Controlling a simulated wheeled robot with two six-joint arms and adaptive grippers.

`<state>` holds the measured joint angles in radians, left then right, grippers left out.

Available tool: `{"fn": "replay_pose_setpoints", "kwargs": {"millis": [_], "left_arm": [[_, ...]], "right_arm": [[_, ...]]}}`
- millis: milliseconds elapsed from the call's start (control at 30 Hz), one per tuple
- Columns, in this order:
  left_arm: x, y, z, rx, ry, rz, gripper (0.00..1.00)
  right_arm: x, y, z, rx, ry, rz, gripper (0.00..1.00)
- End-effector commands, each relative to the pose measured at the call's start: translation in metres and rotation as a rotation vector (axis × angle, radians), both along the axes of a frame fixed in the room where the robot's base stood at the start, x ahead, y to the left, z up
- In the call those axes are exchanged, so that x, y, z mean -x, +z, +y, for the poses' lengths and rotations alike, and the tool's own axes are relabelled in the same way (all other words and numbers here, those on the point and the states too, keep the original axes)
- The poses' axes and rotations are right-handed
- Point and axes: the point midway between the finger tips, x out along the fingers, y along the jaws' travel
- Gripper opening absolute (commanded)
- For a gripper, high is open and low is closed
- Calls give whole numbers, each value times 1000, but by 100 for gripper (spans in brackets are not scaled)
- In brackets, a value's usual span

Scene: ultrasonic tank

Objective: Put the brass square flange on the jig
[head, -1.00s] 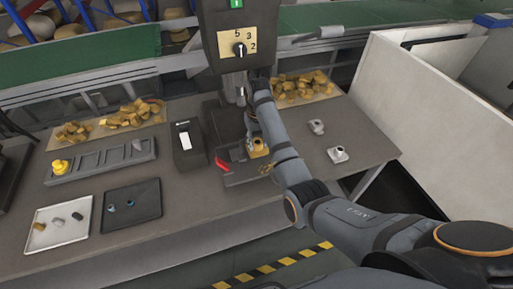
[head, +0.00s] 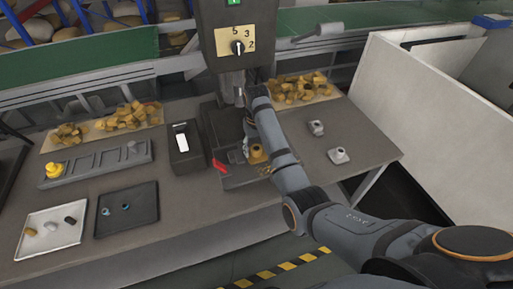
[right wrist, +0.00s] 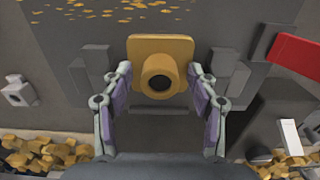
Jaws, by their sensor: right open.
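The brass square flange (right wrist: 180,47) has a square plate and a round hub with a dark bore. In the right wrist view it lies flat between the grey blocks of the jig (right wrist: 232,78). In the head view the flange (head: 258,156) sits over the jig (head: 240,180) under the drill press, partly hidden by my right arm. My right gripper (right wrist: 160,75) is open, with one finger on each side of the flange's hub and gaps visible. In the head view its fingers are mostly hidden behind the arm. My left gripper is not in view.
A red handle (head: 219,163) stands beside the jig. The drill press (head: 238,40) rises close behind my arm. Two grey parts (head: 338,155) lie at right. A black box (head: 186,148), white tray (head: 40,250) and dark tray (head: 145,220) are at left. Brass chips (right wrist: 130,12) lie near the flange.

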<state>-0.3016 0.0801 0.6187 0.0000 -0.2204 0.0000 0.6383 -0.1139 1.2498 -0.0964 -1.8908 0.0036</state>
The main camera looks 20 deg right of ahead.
Motion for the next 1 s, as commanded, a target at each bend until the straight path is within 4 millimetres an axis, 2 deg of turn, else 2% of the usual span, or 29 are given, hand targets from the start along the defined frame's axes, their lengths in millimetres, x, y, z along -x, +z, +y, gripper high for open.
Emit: {"fn": "replay_pose_setpoints", "kwargs": {"millis": [133, 233, 300, 500, 700, 1000], "left_arm": [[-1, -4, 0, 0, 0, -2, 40], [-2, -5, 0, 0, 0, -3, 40], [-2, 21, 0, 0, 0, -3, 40], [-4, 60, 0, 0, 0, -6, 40], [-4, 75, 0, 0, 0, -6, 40], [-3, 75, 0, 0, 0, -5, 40]], "right_arm": [[-1, 14, 0, 0, 0, -4, 59], [-1, 38, 0, 0, 0, -6, 59], [-1, 69, 0, 0, 0, -4, 59], [0, 108, 0, 0, 0, 0, 59], [0, 123, 0, 0, 0, 0, 59], [0, 122, 0, 0, 0, 0, 59]]}}
